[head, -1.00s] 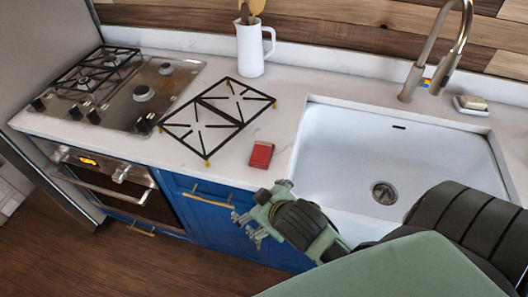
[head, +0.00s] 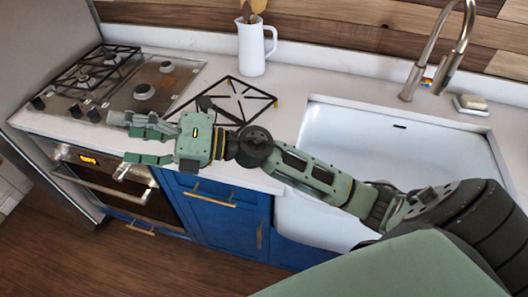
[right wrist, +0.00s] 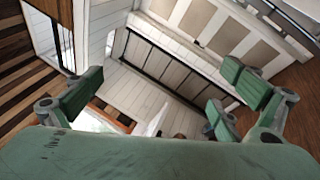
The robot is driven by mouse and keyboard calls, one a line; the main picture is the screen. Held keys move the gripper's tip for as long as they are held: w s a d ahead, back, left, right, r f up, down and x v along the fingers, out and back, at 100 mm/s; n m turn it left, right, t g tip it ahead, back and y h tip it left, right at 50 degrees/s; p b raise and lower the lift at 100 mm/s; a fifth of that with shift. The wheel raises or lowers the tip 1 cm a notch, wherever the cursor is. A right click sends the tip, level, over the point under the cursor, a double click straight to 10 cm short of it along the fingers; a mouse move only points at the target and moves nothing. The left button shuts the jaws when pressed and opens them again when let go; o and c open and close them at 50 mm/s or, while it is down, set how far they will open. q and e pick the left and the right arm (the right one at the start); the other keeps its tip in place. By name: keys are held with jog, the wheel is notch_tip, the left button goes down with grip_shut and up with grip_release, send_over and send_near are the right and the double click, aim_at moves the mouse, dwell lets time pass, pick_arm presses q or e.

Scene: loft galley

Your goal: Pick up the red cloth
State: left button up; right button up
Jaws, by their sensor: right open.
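The red cloth does not show in either current view. In the earlier head view it was a small red folded piece on the white counter, between the loose black grate and the sink. My right forearm and wrist now cross that spot in the head view and hide it. My right gripper (head: 128,139) is open and empty. It points left, in front of the stove and over the counter's front edge in the picture. Its spread fingers also show in the right wrist view (right wrist: 160,88), with only the room beyond them. My left gripper is not in view.
The black grate (head: 252,88) lies on the counter (head: 290,68), partly behind my arm. A white pitcher (head: 251,52) with utensils stands behind it. The stove (head: 165,78) is at left. The white sink (head: 400,150), tap (head: 437,60) and soap dish (head: 470,105) are at right.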

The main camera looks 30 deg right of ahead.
jog(key=d+f+n+g+h, duration=0.3)
jog(key=f+n+g+h, duration=0.15)
jog(key=f, duration=0.25)
jog(key=d+f+n+g+h, duration=0.3)
jog(key=f+n+g, duration=0.15)
jog(key=f, duration=0.25)
jog(key=d+f+h, duration=0.1)
jog(key=d+h, duration=0.2)
jog(key=d, duration=0.5)
jog(key=d+f+g+h, duration=0.1)
jog(key=d+h, duration=0.3)
jog(key=d, duration=0.4)
jog(key=d+f+h, duration=0.1)
jog(key=d+h, duration=0.2)
jog(key=d, duration=0.5)
jog(key=shift+w+d+n+g+h, duration=0.1)
jog(key=shift+d+n+g+h, duration=0.15)
jog(key=shift+d+n+g, duration=0.1)
jog(key=shift+d+f, duration=0.2)
jog(key=f+p, duration=0.1)
jog(key=f, duration=0.1)
jog(key=f+p, duration=0.1)
jog(key=f, duration=0.1)
jog(key=f+p, duration=0.1)
jog(key=f, duration=0.1)
jog(key=shift+w+f+p, duration=0.15)
jog(key=shift+w+p, duration=0.2)
jog(key=shift+p, duration=0.05)
jog(key=shift+f, duration=0.45)
jog(key=shift+c, duration=0.2)
